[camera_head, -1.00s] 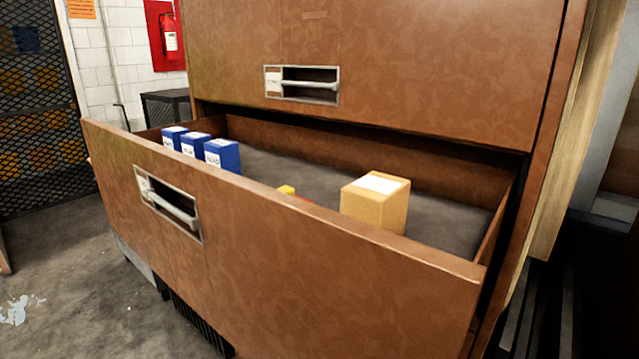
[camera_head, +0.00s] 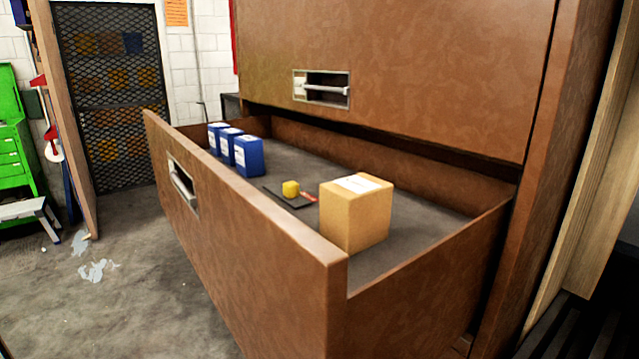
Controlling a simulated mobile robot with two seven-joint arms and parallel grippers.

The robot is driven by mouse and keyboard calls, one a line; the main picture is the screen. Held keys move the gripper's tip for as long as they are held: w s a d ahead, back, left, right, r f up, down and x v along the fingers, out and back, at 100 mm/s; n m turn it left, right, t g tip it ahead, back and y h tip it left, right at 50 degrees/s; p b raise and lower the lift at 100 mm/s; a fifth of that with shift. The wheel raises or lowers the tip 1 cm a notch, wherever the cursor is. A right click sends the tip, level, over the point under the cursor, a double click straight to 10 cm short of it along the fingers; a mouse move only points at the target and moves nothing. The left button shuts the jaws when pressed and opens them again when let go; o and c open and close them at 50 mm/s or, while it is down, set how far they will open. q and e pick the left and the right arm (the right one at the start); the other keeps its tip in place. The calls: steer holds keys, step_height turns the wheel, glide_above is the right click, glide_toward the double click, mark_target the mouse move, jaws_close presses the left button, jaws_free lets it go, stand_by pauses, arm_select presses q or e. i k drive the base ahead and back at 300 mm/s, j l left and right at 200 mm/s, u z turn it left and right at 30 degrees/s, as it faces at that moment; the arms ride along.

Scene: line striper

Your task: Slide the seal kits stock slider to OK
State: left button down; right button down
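A brown drawer (camera_head: 240,240) stands pulled out from a brown cabinet (camera_head: 420,60). Inside lie a tan cardboard box (camera_head: 352,222) with a white label and several blue boxes (camera_head: 248,157) with white labels. Between them is a flat dark piece (camera_head: 283,198) with a yellow block (camera_head: 291,188) on it and a small red part (camera_head: 309,197) beside the block. I cannot tell whether this is the stock slider; no seal kits or OK lettering is readable. Neither gripper is in view.
A closed drawer with a metal handle (camera_head: 321,89) is above the open one. A mesh door (camera_head: 108,90) and green tool cabinet (camera_head: 14,150) stand at the left. The concrete floor (camera_head: 130,300) left of the drawer is mostly clear, with pale patches.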

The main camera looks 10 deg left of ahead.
mark_target(290, 189)
steer(key=k+l+u, duration=0.2)
steer(key=l, duration=0.35)
steer(key=k+l+u, duration=0.2)
steer(key=k+l, duration=0.15)
steer(key=l, duration=0.15)
steer(key=k+l+u, duration=0.15)
steer(key=k+l, duration=0.15)
steer(key=l, duration=0.15)
